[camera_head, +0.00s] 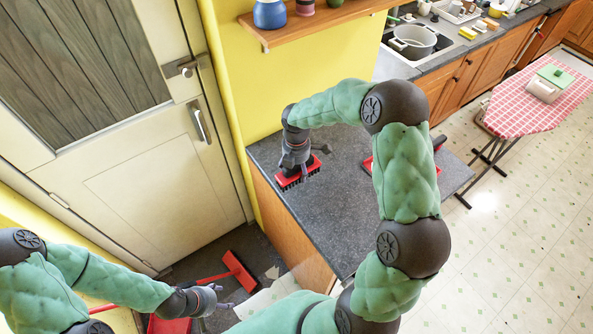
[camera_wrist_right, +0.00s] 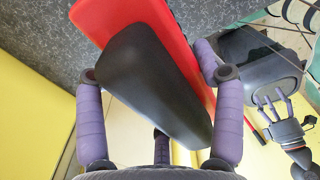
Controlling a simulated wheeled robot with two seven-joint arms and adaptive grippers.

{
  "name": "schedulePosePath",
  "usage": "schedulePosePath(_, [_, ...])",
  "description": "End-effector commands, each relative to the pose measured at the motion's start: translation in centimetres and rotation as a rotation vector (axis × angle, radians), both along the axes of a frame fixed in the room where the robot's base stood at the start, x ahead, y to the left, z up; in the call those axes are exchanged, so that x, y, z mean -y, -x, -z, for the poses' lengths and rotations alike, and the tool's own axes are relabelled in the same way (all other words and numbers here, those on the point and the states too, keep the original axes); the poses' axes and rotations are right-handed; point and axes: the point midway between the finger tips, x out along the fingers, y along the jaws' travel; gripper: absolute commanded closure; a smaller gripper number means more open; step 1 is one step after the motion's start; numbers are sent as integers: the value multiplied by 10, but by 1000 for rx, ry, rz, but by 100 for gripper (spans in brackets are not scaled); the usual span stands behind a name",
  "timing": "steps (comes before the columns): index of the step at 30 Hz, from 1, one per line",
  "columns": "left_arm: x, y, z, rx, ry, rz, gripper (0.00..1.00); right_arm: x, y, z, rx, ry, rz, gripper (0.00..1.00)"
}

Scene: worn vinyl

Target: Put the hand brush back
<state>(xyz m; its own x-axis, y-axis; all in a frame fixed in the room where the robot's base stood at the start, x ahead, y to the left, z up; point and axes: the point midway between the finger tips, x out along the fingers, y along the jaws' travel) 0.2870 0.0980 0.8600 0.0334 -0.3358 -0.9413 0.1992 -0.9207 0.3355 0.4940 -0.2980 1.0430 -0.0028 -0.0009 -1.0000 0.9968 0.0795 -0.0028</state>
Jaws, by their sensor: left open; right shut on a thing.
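The hand brush (camera_head: 297,178), red with dark bristles, is at the left end of the grey counter (camera_head: 335,205). My right gripper (camera_head: 296,158) is above it and shut on it. In the right wrist view, the brush's black handle (camera_wrist_right: 150,85) lies between my purple fingers, with its red body (camera_wrist_right: 105,15) behind. I cannot tell whether the bristles touch the counter. My left gripper (camera_head: 212,298) is open and empty, low down beyond the counter's left side; it also shows in the right wrist view (camera_wrist_right: 270,103).
Another red thing (camera_head: 368,163) lies on the counter, mostly hidden behind my right arm. A red broom head (camera_head: 240,270) is near the floor by the door (camera_head: 130,190). A shelf (camera_head: 315,22) juts out above. An ironing board (camera_head: 545,100) stands at right.

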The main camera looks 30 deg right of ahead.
Motion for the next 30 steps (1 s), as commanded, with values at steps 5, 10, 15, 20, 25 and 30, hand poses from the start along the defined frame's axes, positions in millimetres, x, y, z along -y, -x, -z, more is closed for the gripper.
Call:
schedulePosePath(5, [0,0,1,0,0,0,37,14,-24,29,-2,-1,2,58])
schedulePosePath(10, [0,0,1,0,0,0,37,22,-40,49,0,0,2,58])
schedulePosePath(15, [0,0,1,0,0,0,37,26,-46,57,1,0,1,58])
schedulePosePath(20, [0,0,1,0,0,0,37,29,-51,66,0,-1,2,58])
schedulePosePath(25, [0,0,0,0,0,0,37,28,-50,89,0,-1,2,58])
schedulePosePath(30, [0,0,0,0,0,0,37,28,-51,93,1,0,1,58])
